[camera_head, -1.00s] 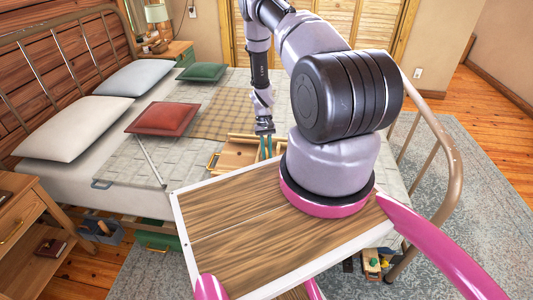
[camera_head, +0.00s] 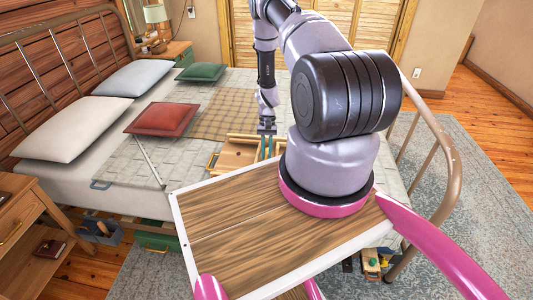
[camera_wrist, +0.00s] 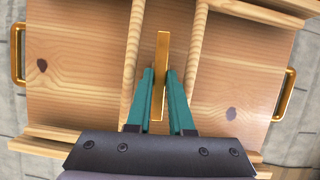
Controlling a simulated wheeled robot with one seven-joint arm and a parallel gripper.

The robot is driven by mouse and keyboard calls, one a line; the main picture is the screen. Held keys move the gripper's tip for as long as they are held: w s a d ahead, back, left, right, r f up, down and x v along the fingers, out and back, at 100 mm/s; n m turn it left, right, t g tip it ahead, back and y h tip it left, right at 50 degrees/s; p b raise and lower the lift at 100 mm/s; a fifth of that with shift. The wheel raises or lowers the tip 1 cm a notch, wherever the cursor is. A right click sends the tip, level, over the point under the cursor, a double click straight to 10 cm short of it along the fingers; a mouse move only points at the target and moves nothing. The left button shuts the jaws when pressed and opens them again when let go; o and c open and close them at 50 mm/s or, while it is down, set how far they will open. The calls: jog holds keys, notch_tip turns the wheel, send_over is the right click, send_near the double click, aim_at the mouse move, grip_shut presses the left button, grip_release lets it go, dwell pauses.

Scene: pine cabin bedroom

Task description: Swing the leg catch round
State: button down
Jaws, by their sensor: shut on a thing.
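A pale wooden tray-like piece (camera_head: 235,156) with raised strips and brass side handles lies on the bed. In the wrist view its bare wood (camera_wrist: 75,65) fills most of the picture. A flat brass bar, the leg catch (camera_wrist: 162,60), lies along the channel between two raised strips. My gripper (camera_wrist: 161,85) has its teal fingers shut on the bar's near part, one finger on each side. In the head view my gripper (camera_head: 267,150) points down at the wooden piece. The bar is too small to make out there.
A brass handle (camera_wrist: 18,53) sits at the left edge and another (camera_wrist: 284,95) at the right. A red pillow (camera_head: 162,119) and a plaid blanket (camera_head: 222,117) lie on the bed beyond. A metal bed rail (camera_head: 440,150) stands at right.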

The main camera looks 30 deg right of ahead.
jog(key=c, duration=0.8)
grip_release()
jog(key=v, duration=1)
jog(key=shift+w+r, duration=0.2)
jog(key=shift+r, duration=0.15)
jog(key=shift+d, duration=0.1)
